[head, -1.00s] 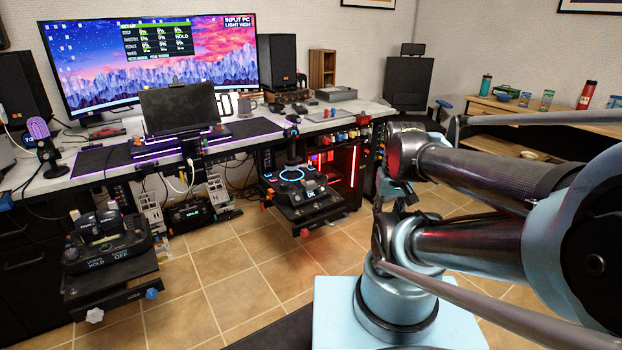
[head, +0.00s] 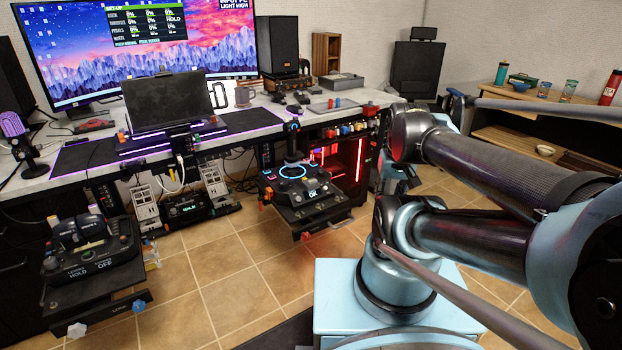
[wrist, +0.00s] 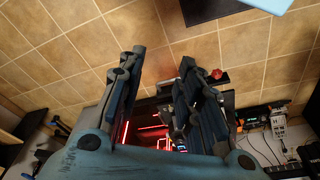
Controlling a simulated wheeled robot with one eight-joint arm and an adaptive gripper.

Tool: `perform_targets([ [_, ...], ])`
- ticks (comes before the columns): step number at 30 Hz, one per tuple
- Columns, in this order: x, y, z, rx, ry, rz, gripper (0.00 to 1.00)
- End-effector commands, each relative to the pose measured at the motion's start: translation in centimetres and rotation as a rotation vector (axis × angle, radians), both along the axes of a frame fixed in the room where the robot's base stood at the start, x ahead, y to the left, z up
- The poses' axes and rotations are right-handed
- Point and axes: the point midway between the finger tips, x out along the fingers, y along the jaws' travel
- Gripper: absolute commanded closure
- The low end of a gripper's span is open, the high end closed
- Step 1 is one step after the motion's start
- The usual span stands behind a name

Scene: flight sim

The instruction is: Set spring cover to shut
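I cannot pick out the spring cover for certain in either view; the small controls are too fine to tell. Two control units hang at the desk's front edge in the head view. The left throttle unit (head: 92,262) carries labels that read HOLD and OFF. The right joystick unit (head: 294,188) has a blue lit ring and several small coloured knobs. My gripper (wrist: 161,56) shows in the wrist view with its two dark fingers spread apart, tile floor between and beyond them. It is open and empty. In the head view, my arm hides part of the space at right.
The desk (head: 265,108) carries a large monitor (head: 150,45), a dark smaller screen (head: 165,103) and a microphone (head: 16,135). A red-lit computer case (head: 352,165) stands under it. A wooden shelf (head: 520,145) is at back right. Tile floor (head: 225,275) is clear in front.

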Motion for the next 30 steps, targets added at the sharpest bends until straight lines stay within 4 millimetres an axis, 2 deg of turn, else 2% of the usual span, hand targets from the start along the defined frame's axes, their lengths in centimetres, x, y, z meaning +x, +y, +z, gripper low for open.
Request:
perform_targets([
  [5,2.0,0.4,1.8,0.016,0.012,-0.062,0.68],
  [14,7.9,2.8,5.8,0.059,0.052,-0.249,0.68],
  [22,14.0,6.0,7.9,0.085,0.089,-0.426,0.68],
  [30,20.3,10.4,8.4,0.099,0.124,-0.600,0.68],
])
